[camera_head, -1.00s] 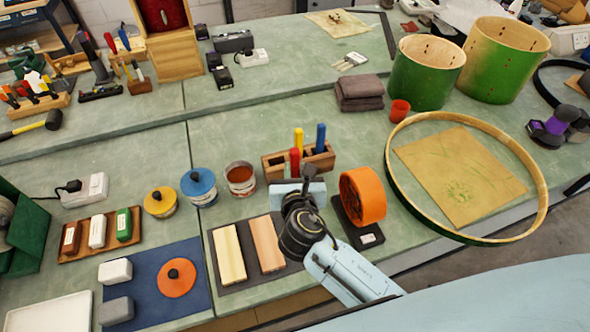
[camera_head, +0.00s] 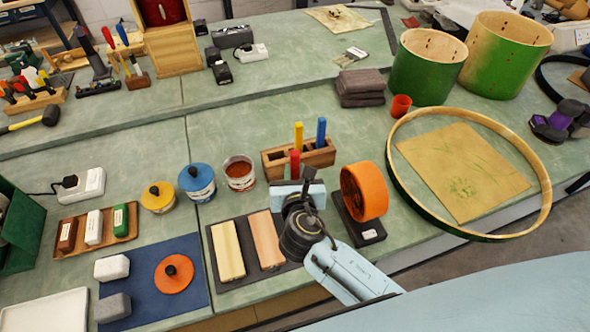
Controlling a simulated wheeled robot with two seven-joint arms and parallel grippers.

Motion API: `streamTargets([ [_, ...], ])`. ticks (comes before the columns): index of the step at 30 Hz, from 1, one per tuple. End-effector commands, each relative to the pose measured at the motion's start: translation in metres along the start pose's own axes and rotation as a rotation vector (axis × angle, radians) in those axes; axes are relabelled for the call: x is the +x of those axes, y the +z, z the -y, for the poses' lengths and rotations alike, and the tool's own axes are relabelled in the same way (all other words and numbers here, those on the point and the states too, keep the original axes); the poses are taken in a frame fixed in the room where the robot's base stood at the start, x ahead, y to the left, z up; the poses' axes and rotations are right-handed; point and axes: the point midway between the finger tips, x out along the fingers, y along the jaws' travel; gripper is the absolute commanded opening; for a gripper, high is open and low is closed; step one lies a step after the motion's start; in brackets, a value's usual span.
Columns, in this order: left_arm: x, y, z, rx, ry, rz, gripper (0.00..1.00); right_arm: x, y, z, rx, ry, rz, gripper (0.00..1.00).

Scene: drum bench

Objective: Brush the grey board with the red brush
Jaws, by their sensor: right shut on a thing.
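The red brush (camera_head: 295,158) shows as a red handle at the front of a wooden holder (camera_head: 272,167), beside a yellow and a blue handle. My right gripper (camera_head: 297,181) is at the red handle and shut on it; the gripper hides the handle's lower part, and no bristles show. A dark grey board (camera_head: 220,279) lies left of the gripper, with a pale plank (camera_head: 228,250) and a pinkish plank (camera_head: 267,240) on it. My left gripper is not in view.
An orange roll on a black stand (camera_head: 366,190) is close right of my right gripper. Yellow-lidded (camera_head: 158,198), blue-lidded (camera_head: 197,183) and open red-brown (camera_head: 240,173) pots stand left of the holder. A blue mat (camera_head: 185,305) lies left of the board. A large hoop (camera_head: 545,200) lies right.

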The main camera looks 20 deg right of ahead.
Motion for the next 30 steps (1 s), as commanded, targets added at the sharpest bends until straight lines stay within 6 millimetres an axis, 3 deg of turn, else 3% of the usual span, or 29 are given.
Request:
streamTargets([
  [16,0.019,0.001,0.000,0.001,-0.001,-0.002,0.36,0.008,-0.027,0.000,-0.001,0.001,0.001,0.10],
  [30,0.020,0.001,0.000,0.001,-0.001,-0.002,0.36,0.009,-0.029,0.000,-0.001,0.000,0.001,0.10],
])
